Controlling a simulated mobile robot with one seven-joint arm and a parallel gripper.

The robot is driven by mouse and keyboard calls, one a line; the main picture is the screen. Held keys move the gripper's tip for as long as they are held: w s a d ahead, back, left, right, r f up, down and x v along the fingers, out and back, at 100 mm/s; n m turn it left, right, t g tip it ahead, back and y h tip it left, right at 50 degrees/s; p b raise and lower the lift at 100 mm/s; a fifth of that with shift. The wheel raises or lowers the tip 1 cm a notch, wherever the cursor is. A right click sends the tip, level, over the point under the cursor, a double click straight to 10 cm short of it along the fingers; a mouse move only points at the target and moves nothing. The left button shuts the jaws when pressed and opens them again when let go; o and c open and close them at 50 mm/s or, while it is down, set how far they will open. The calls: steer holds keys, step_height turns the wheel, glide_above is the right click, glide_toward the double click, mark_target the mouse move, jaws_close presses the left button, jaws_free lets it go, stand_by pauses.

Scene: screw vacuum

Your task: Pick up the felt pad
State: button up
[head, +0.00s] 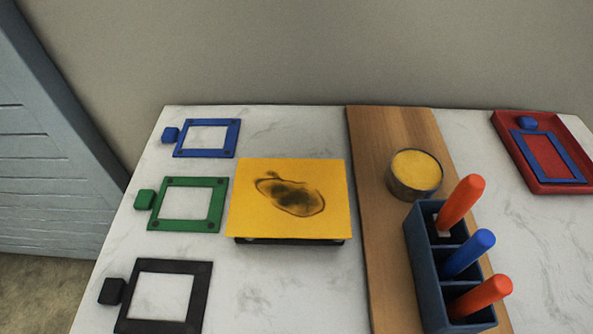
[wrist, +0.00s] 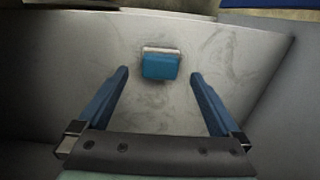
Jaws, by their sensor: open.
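A small block, blue on its near face with a pale layer along its far edge, lies on a light marbled surface in the wrist view; it looks like the felt pad (wrist: 160,66). My gripper (wrist: 159,74) is open, with its two blue fingers reaching forward on either side of the block in the picture. A gap shows between the block and each finger. I cannot tell how high the fingers are above the surface. Neither my gripper nor this block is in the head view.
In the head view, a yellow sheet with a dark stain (head: 290,200) sits on a dark base. Blue (head: 236,138), green (head: 214,205) and black (head: 201,300) frames lie left. A wooden board (head: 362,150) carries a round tin (head: 415,174) and a handle rack (head: 430,270). A red tray (head: 577,150) lies right.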

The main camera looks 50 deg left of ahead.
steer(key=shift+w+f, duration=0.1)
steer(key=shift+f, duration=0.3)
step_height(320, 180, down, 7)
steer(key=b, duration=0.2)
steer(key=shift+r+b, duration=0.15)
steer(key=shift+b, duration=0.25)
steer(key=shift+c, duration=0.3)
steer(key=c, duration=1.1)
steer(key=shift+r, duration=0.15)
